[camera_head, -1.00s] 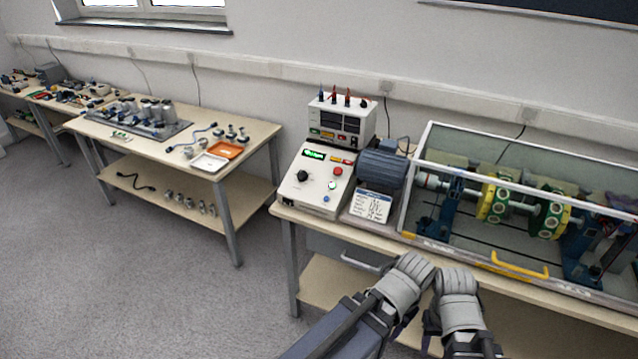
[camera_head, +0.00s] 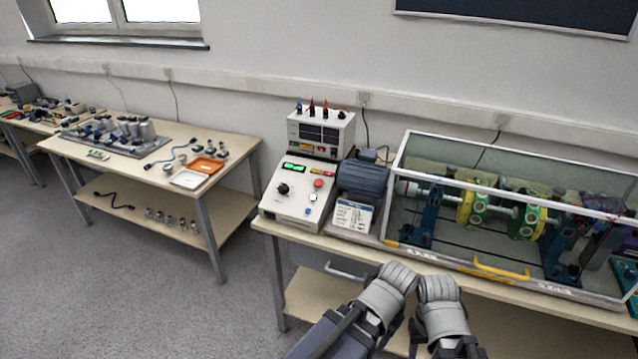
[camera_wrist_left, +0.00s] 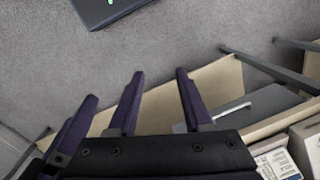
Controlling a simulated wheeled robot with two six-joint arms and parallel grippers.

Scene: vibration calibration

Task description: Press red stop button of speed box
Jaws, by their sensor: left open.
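The speed box (camera_head: 293,200) is a white sloped console at the left end of the right-hand bench. Its front has a red stop button (camera_head: 318,183), a green display (camera_head: 294,168), a black knob (camera_head: 283,189) and smaller buttons. The red button is uncovered. My left gripper (camera_head: 398,278) is in front of the bench edge, below and right of the box and well apart from it. Its dark fingers show open and empty in the left wrist view (camera_wrist_left: 158,90). My right gripper (camera_head: 436,288) is close beside it; its fingers are hidden.
A power supply (camera_head: 320,132) stands behind the box, a motor (camera_head: 362,183) and printed card (camera_head: 352,216) to its right. A clear-covered rotor rig with a yellow handle (camera_head: 502,268) fills the bench's right. A drawer handle (camera_head: 346,272) is under the top. Floor at left is clear.

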